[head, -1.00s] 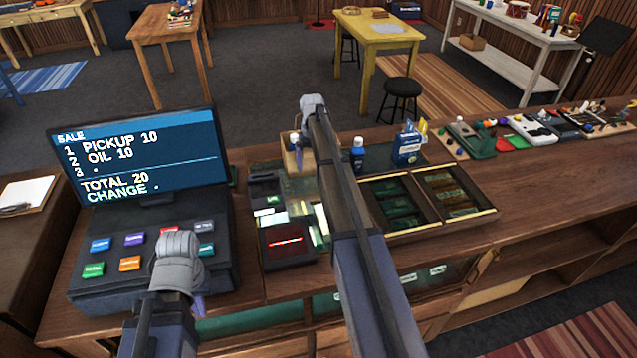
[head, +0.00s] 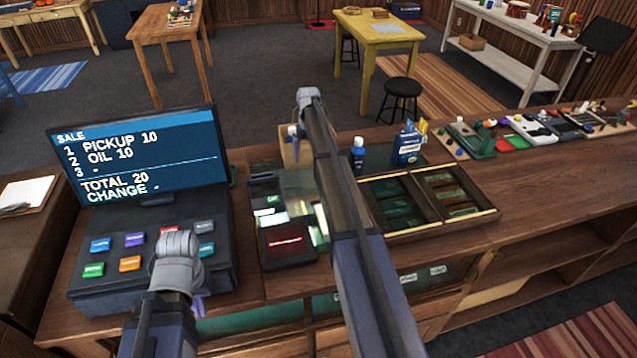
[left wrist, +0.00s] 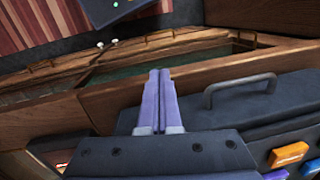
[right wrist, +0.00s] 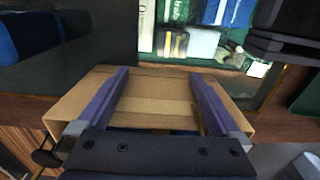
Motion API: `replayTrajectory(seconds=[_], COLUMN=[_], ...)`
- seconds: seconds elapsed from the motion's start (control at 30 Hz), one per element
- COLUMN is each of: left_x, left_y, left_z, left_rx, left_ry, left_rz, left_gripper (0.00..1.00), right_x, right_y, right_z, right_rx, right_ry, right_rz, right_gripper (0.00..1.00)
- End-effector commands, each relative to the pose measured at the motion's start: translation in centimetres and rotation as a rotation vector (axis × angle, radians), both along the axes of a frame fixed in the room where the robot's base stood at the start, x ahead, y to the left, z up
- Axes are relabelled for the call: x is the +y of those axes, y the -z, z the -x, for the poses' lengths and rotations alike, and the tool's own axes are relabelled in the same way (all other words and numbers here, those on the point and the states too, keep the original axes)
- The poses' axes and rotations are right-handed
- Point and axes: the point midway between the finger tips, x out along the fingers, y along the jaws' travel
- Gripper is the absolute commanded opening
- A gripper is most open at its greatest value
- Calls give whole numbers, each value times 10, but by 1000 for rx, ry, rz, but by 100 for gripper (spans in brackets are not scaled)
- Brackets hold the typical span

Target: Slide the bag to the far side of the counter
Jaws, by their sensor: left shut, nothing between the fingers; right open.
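The brown paper bag (head: 287,152) stands on the far part of the counter, partly hidden behind my right arm in the head view. In the right wrist view the bag (right wrist: 152,108) fills the space in front of my right gripper (right wrist: 158,75). Its two purple fingers are spread apart over the bag; I cannot tell whether they touch it. My left gripper (left wrist: 160,72) is shut and empty in front of the cash register (head: 150,285), away from the bag. The counter (head: 560,160) runs from the register to the right.
A blue bottle (head: 358,155) and a blue box (head: 408,148) stand right of the bag. Beyond the counter's far edge is open floor, with a black stool (head: 402,90).

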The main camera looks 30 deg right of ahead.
Motion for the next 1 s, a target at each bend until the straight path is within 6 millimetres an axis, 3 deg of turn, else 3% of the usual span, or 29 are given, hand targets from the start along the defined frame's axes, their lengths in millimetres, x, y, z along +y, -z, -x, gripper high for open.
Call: replayTrajectory(seconds=[0.27, 0.73, 1.0], left_x=[0, 0, 0], left_y=[-1, -20, -21], left_z=[0, 0, 0], left_rx=[0, 0, 0], left_ry=[0, 0, 1], left_rz=[0, 0, 0], left_gripper=[0, 0, 0], right_x=[-1, 5, 6], right_y=[-1, -20, -21], right_z=[-5, 22, 24], right_rx=[0, 0, 0], right_ry=[0, 0, 0], right_rz=[0, 0, 0], right_gripper=[100, 100, 100])
